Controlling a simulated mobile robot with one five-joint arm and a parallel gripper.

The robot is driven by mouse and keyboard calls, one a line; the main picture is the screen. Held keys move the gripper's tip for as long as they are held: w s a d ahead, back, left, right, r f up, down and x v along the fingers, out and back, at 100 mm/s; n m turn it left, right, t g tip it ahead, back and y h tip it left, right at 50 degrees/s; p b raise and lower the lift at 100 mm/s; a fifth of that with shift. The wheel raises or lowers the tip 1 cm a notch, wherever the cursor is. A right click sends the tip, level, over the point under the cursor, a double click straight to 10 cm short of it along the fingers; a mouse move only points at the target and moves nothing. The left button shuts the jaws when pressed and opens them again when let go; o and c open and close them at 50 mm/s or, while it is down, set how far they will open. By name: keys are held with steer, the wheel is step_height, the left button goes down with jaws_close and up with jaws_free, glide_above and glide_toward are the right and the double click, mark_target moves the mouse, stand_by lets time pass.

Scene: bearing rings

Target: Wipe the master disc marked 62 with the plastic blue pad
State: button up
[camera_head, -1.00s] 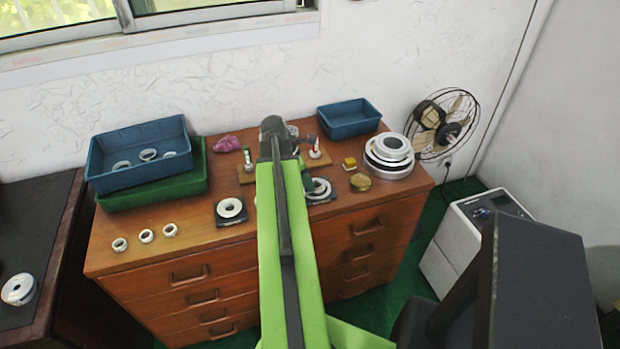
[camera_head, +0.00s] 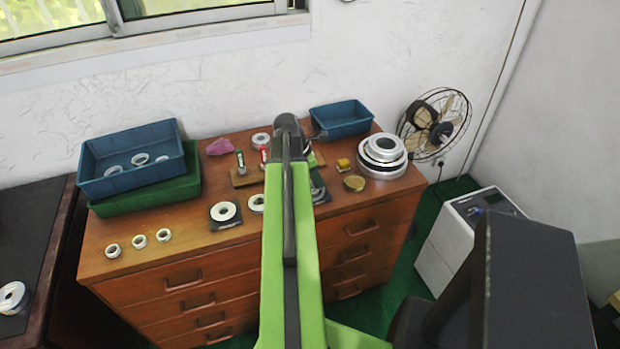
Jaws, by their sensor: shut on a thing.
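The master discs are pale rings on dark square mats on the wooden chest. One disc (camera_head: 224,211) lies left of my arm, another (camera_head: 256,203) is partly covered by my arm, and a third mat (camera_head: 319,191) shows just right of it. No number is legible, so I cannot tell which disc is 62. My green arm reaches over the chest and hides what is behind it. My gripper is hidden behind the arm. I cannot make out the plastic blue pad.
A blue tray (camera_head: 90,190) with rings sits on a green tray (camera_head: 193,190). A blue bin (camera_head: 341,106), stacked rings (camera_head: 383,171), a yellow block (camera_head: 343,164), a brass tin (camera_head: 354,184) and a pink cloth (camera_head: 220,146) are on the chest (camera_head: 190,262). A fan (camera_head: 436,124) stands right.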

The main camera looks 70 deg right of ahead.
steer(key=shift+s+d+r, duration=0.1)
steer(key=shift+s+r, duration=0.05)
step_height(320, 180, up, 6)
steer(key=p, duration=0.6)
step_height(320, 180, up, 3)
steer(key=p, duration=0.3)
stand_by(0.4)
